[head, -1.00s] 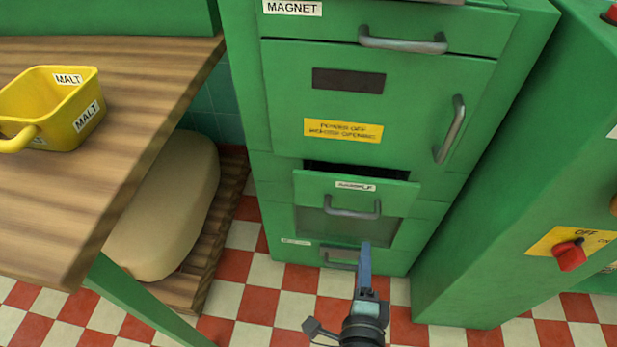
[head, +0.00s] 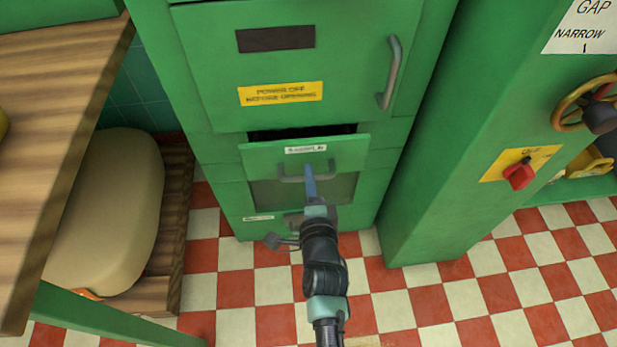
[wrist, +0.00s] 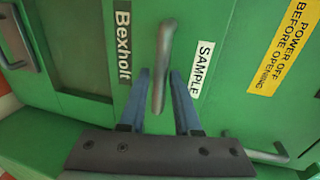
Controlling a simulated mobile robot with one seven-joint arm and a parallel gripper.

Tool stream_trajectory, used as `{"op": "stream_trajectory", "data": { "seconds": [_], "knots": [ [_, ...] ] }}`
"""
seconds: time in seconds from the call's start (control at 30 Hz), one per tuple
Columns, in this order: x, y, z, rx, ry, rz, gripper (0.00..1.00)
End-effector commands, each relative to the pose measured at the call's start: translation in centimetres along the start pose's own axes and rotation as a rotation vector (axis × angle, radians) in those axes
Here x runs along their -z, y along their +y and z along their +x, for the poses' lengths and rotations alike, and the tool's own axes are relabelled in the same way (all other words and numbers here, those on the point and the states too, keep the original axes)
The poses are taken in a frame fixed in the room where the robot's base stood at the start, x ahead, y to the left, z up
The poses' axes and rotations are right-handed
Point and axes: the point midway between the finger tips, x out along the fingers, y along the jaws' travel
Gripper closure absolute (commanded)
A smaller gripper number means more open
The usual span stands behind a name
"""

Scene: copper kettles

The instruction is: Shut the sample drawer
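The sample drawer (head: 262,157) is a green drawer in the tall green cabinet. It stands partly pulled out, with a dark gap above its front. Its grey bar handle (head: 290,180) also shows in the wrist view (wrist: 163,50), where the SAMPLE label (wrist: 202,69) is beside it. My gripper (head: 309,172) is at the drawer front, by the handle. In the wrist view its two blue fingers (wrist: 160,82) are apart, with the handle between them and a gap on either side. The head view shows the fingers edge-on, so whether they touch the drawer is unclear.
A larger door (head: 335,75) with a yellow warning label is above the drawer. A green machine with a red switch (head: 519,174) stands to the right. A wooden table (head: 50,110) and a beige sack (head: 108,210) are to the left. Checkered floor lies open in front.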

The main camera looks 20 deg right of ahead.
Motion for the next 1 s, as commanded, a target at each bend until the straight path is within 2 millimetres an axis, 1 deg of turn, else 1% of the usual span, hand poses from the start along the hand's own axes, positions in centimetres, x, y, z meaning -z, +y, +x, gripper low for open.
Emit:
{"op": "stream_trajectory", "data": {
  "seconds": [0.03,0.13,0.47,0.5,0.63,1.0],
  "knots": [
    [0.02,0.10,0.54,0.000,0.000,-0.001,0.69],
    [0.03,0.00,1.09,0.001,0.000,-0.001,0.69],
    [0.02,-0.01,1.29,-0.001,0.000,0.000,0.69],
    [0.02,-0.01,1.29,-0.001,0.000,-0.001,0.76],
    [0.02,-0.01,1.28,-0.001,0.000,-0.001,0.99],
    [0.02,-0.01,1.27,0.000,0.000,-0.001,1.00]
  ]
}}
